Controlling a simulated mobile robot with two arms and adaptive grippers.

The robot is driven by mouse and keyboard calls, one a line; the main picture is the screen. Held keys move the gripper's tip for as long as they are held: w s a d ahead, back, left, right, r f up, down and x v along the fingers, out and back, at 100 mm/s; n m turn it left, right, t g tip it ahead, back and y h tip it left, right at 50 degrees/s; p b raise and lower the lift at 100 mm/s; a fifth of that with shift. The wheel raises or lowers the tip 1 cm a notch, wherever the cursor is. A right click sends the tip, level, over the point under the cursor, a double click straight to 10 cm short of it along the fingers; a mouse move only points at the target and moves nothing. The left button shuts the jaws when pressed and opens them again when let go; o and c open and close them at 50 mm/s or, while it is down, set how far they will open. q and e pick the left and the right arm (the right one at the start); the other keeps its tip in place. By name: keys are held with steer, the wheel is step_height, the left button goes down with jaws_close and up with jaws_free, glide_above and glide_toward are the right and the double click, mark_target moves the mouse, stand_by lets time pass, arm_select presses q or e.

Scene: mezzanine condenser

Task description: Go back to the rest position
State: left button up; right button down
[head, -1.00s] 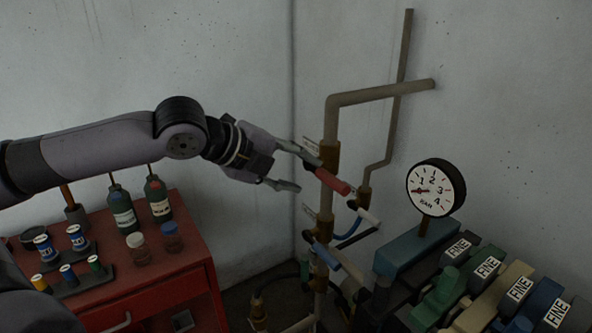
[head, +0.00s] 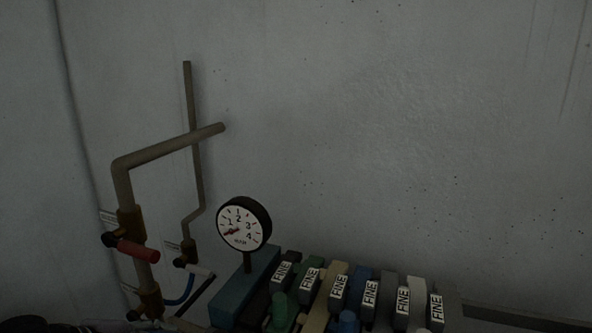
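No gripper fingers show in the head view now, so I cannot see whether either is open or shut. A dark and grey piece at the bottom left edge may be part of my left arm. The valve with the red handle (head: 138,250) sits on the brown vertical pipe at the left, with nothing touching the handle. A valve with a white handle (head: 201,271) is to its right. The pressure gauge (head: 243,224) stands upright on a teal block (head: 247,287); its red needle points to the lower left, near the low end of the scale.
Several coloured blocks labelled FINE (head: 339,287) run in a row along the bottom, right of the gauge. A bent pipe (head: 170,147) meets the grey wall (head: 400,120) at the back left. A dark ledge (head: 530,317) lies at the bottom right.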

arm_select(q)
steer(key=s+d+f+n+g+y, duration=0.1)
steer(key=s+d+f+n, duration=0.25)
steer(key=f, duration=0.35)
steer(key=s+d+f+n, duration=0.2)
steer(key=s+f+n, duration=0.2)
steer(key=s+f, duration=0.15)
steer(key=s+f+n+g+y, duration=0.3)
steer(key=s+f+n, duration=0.6)
steer(key=s, duration=0.4)
step_height(320, 180, down, 25)
steer(key=g+b, duration=0.1)
steer(key=b, duration=0.1)
steer(key=s+a+f+g+b, duration=0.1)
steer(key=s+a+f+b, duration=0.1)
steer(key=s+f, duration=1.5)
step_height(320, 180, down, 4)
steer(key=shift+s+a+f+g+b, duration=0.15)
steer(key=shift+a+g+b, duration=0.25)
steer(key=shift+a, duration=0.4)
